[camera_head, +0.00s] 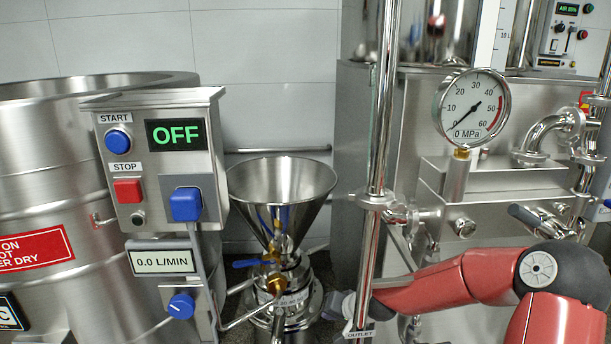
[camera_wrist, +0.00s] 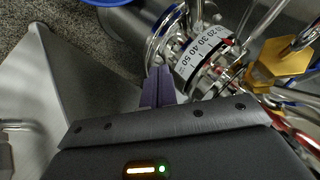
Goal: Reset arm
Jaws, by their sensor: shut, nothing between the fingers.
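My red arm (camera_head: 440,285) reaches in from the lower right in the head view. Its end passes behind a vertical steel pipe, low beside the colloid mill (camera_head: 285,285). In the wrist view my gripper (camera_wrist: 160,72) shows two dark purple fingers pressed together, shut and empty. The fingertips point at the mill's steel body, close to a white graduated ring (camera_wrist: 205,52) marked 20 to 50. I cannot tell whether they touch it. In the head view my gripper's fingers are not clearly visible.
A steel funnel (camera_head: 280,190) tops the mill, with a blue-handled valve (camera_head: 255,263) below. The control box (camera_head: 160,160) reads OFF, and its flow display (camera_head: 163,261) reads 0.0 L/MIN. A vertical pipe (camera_head: 382,120) and a pressure gauge (camera_head: 472,108) at 0 MPa stand near my arm.

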